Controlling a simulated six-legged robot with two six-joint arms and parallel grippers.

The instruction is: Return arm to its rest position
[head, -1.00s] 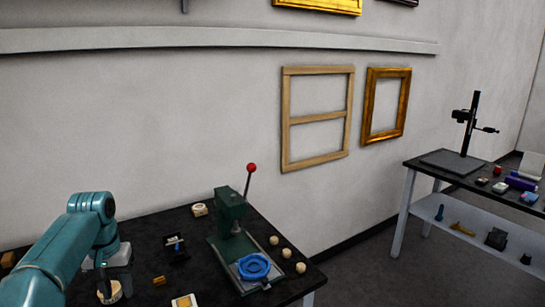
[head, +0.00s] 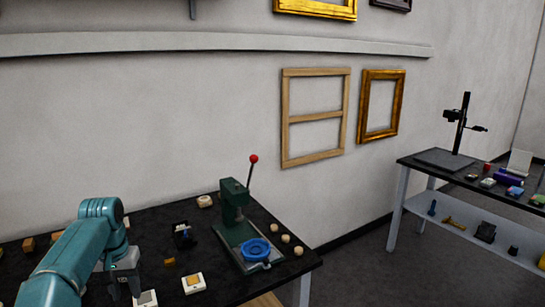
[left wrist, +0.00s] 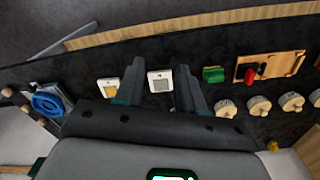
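My left gripper (head: 126,288) hangs over the black workbench at the lower left of the head view, its arm coming in from the left. In the left wrist view its two dark fingers (left wrist: 158,72) are spread apart with nothing gripped between them. A white square tile (left wrist: 160,81) lies on the bench beyond the gap; in the head view a white tile (head: 146,298) lies beside the fingers. My right gripper shows in neither view.
A green lever press (head: 235,205) with a blue ring (head: 256,250) stands at the bench's right end. A second table (head: 445,160) stands right; floor between is clear.

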